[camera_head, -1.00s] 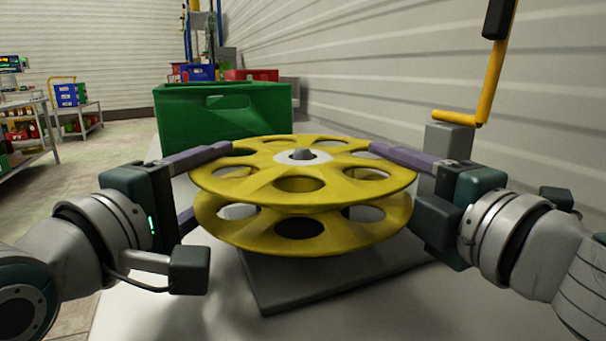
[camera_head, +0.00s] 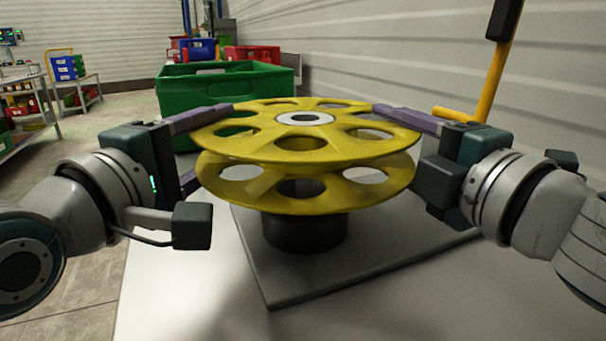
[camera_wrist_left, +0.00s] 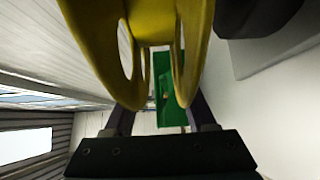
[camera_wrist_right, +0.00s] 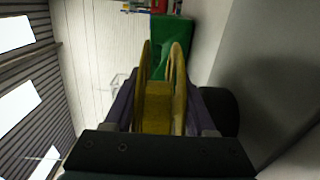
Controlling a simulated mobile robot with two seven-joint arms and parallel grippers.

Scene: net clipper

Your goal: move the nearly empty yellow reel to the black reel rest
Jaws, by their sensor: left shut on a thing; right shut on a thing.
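The yellow reel (camera_head: 300,148) has two spoked flanges and a pale hub with an open hole; little or no wound net shows. It is level and raised. My left gripper (camera_head: 210,146) is shut on its left rim, and my right gripper (camera_head: 408,140) is shut on its right rim. The left wrist view shows the reel's flanges (camera_wrist_left: 140,60) between the fingers, as does the right wrist view (camera_wrist_right: 155,107). A black cylinder (camera_head: 305,235), possibly the black reel rest, stands on a grey plate (camera_head: 290,290) below the reel. Its top is hidden.
The plate lies on a white table (camera_head: 190,270). A green crate (camera_head: 222,88) stands behind the reel, with red (camera_head: 252,53) and blue bins beyond. A yellow post (camera_head: 497,80) rises at the right, near the white wall. Shelves stand at far left.

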